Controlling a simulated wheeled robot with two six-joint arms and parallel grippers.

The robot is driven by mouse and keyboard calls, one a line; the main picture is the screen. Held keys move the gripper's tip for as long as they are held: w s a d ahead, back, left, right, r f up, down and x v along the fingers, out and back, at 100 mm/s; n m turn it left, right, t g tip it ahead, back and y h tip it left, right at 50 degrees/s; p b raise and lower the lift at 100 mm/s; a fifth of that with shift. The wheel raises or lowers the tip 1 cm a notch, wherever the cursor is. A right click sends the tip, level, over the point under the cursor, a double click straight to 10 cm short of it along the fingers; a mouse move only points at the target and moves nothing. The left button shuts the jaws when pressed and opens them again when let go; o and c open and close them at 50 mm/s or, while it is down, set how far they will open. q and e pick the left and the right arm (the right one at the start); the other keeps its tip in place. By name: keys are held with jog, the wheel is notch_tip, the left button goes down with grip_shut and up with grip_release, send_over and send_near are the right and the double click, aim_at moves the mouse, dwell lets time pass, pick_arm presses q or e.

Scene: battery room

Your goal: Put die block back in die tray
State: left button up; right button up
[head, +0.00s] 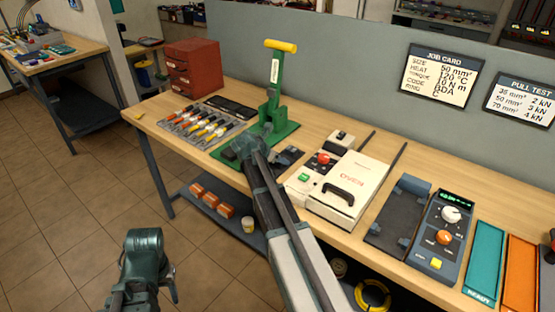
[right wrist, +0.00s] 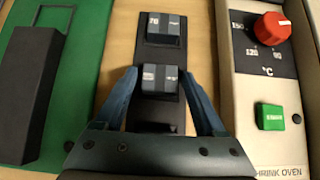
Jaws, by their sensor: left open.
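The die tray (right wrist: 156,117) is a dark narrow strip in the right wrist view, between the green base and the cream oven. A dark die block (right wrist: 160,81) with pale marks is at its middle. Another block (right wrist: 163,29) marked 70 sits further up the strip. My right gripper (right wrist: 160,74) has one finger on each side of the middle block, its tips close against the sides. The block is in or just over the tray; I cannot tell which. In the head view the die tray (head: 288,157) is partly hidden by my right arm. My left gripper (head: 150,285) is open and empty over the floor.
A green press (head: 276,100) with a yellow handle stands behind the right gripper. The cream shrink oven (head: 345,190) with red knob is right of the tray. A tool rack (head: 205,124) and red drawers (head: 194,67) are at the left. The pull tester (head: 437,228) is further right.

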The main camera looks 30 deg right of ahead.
jog(key=shift+o, duration=0.5)
jog(key=shift+r+p, duration=0.3)
jog(key=p+v, duration=0.7)
jog(key=v, duration=0.3)
jog(key=shift+a+r, duration=0.1)
jog(key=shift+r, duration=0.05)
jog(key=shift+p+v, duration=0.6)
jog(key=shift+v, duration=0.15)
jog(key=shift+a, duration=0.1)
